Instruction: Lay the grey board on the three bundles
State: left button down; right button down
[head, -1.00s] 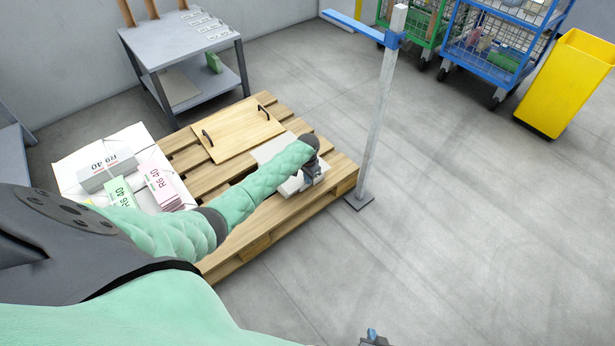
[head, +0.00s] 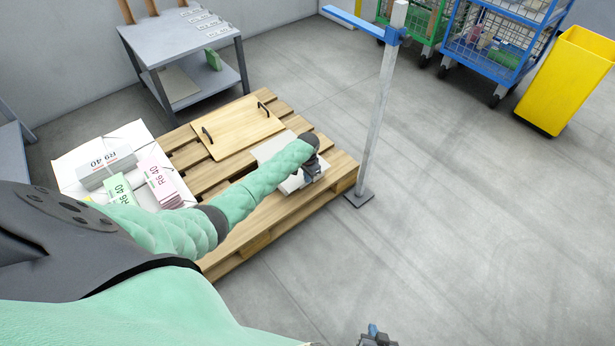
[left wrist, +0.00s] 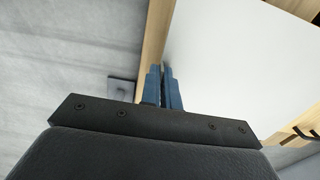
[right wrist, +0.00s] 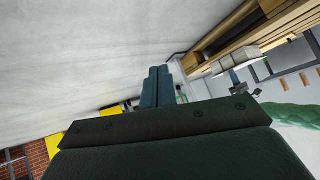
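The pale grey board (head: 272,147) lies on the front right part of the pallet, partly hidden by my left arm. It fills much of the left wrist view (left wrist: 240,75). My left gripper (head: 312,172) is at the board's right edge. Its fingers (left wrist: 162,75) are close together, with the board's edge running between them. Three bundles sit at the pallet's left on a white sheet: a grey one (head: 107,168), a green one (head: 120,190) and a pink one (head: 162,184). My right gripper (head: 375,338) is low at the bottom edge, shut and empty in the right wrist view (right wrist: 158,75).
A wooden board (head: 235,130) with two black handles lies on the pallet (head: 240,245) behind the grey board. A metal post (head: 380,110) stands at the pallet's right corner. A grey table (head: 185,45) is behind. A yellow bin (head: 565,85) and wire carts stand far right. The right floor is clear.

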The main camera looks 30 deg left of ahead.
pick_arm(q)
jog(key=shift+f, duration=0.25)
pick_arm(e)
jog(key=shift+f, duration=0.1)
pick_arm(q)
jog(key=c, duration=1.6)
grip_release()
jog(key=shift+o, duration=0.2)
